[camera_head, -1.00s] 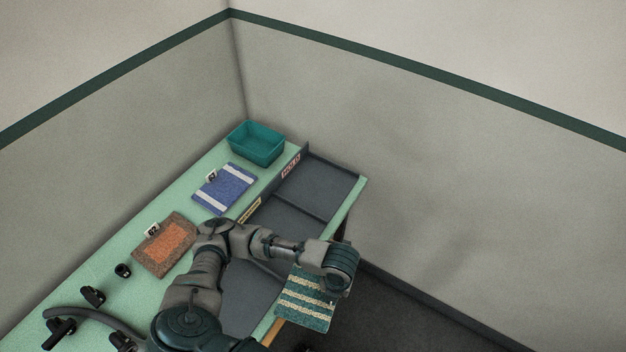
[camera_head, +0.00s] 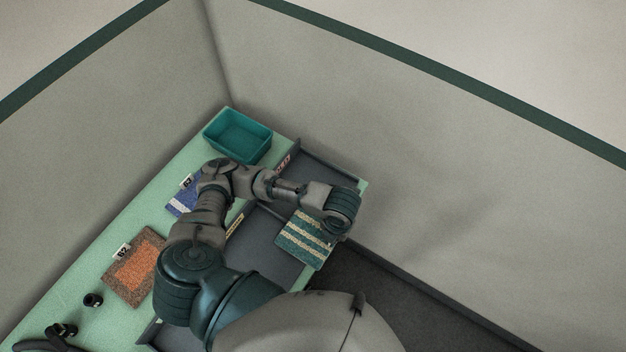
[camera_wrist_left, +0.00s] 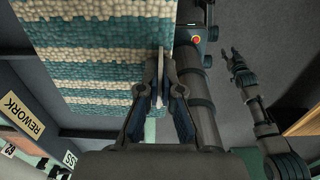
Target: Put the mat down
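The mat (camera_head: 300,243) is teal with cream stripes and a tufted face. In the head view it lies over the front part of the middle grey bay, close to the table's right-hand edge. Its height above the bay floor is unclear. The left wrist view shows the mat (camera_wrist_left: 95,60) close up, with its edge between the two fingers of my left gripper (camera_wrist_left: 163,62), which is shut on it. In the head view my left wrist covers the mat's upper corner. My right gripper (camera_wrist_left: 238,62) shows in the left wrist view, apart from the mat, fingers spread and empty.
The yellow REWORK label (camera_wrist_left: 20,114) marks the middle bay; a red-lettered label (camera_head: 283,160) marks the far bay (camera_head: 322,170). A teal bin (camera_head: 237,137), a blue striped mat (camera_head: 184,194) and an orange-brown mat (camera_head: 136,267) occupy the green table. Dark floor (camera_head: 370,290) lies beyond the edge.

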